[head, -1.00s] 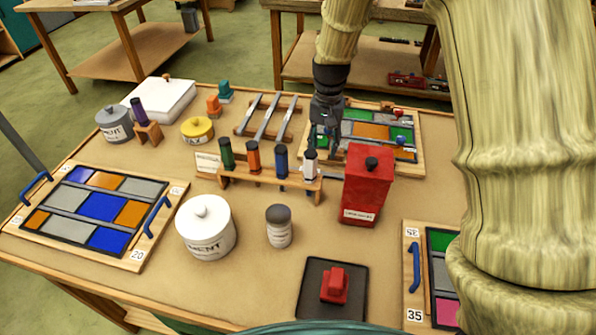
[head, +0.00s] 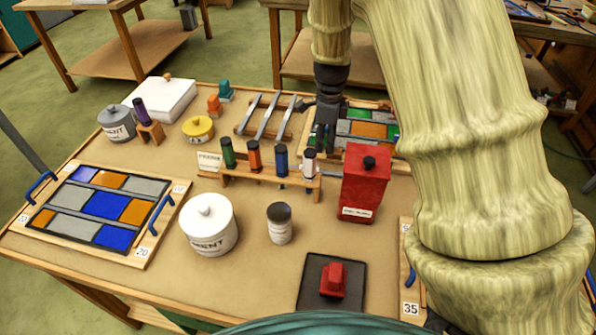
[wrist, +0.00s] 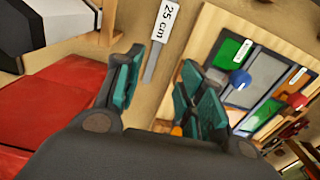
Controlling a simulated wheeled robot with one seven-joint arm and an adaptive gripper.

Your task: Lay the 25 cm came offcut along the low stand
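The 25 cm came offcut is a narrow grey strip (wrist: 153,66) with a white "25 cm" tag (wrist: 166,22), in the wrist view on the tan tabletop. My gripper (wrist: 160,78) is open, its teal fingertips on either side of the strip's near end in that view; no contact shows. In the head view my gripper (head: 325,138) is low, behind the bottle rack and beside the far glass panel (head: 366,128); the offcut cannot be made out there. A low wooden frame (head: 266,117) with grey strips across it stands to its left; I cannot tell whether it is the low stand.
A red box (head: 364,182) stands close in front of my gripper. A wooden rack (head: 260,176) holds several coloured bottles. A white cement pot (head: 208,226), a small jar (head: 280,224) and a dark tray (head: 315,290) with a red block are nearer. Another glass panel (head: 98,212) lies left.

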